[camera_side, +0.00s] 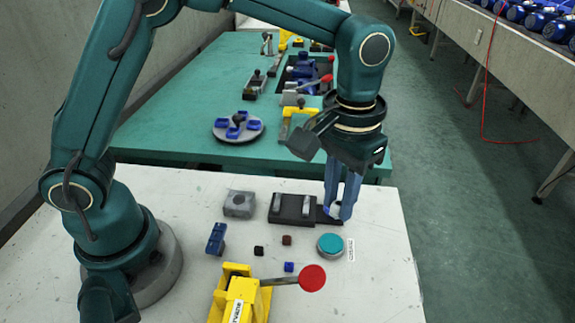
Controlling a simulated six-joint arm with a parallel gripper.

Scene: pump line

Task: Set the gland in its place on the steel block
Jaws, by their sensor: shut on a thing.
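My gripper (338,214) points down at the right end of a dark holder (293,209). Its blue fingers are shut on a small pale thing (334,211), which I take to be the gland; the fingers hide much of it. I cannot tell whether it still touches the holder. The steel block (239,204) is a grey block with a round mark on its top. It stands on the white table to the left of the holder, well apart from my gripper.
A teal-topped round piece (330,245), a blue block (216,239) and small dark, brown and blue cubes lie on the white table (370,290). A yellow fixture (238,299) with a red-knobbed lever (312,278) stands in front. A green table (180,115) with more parts lies behind.

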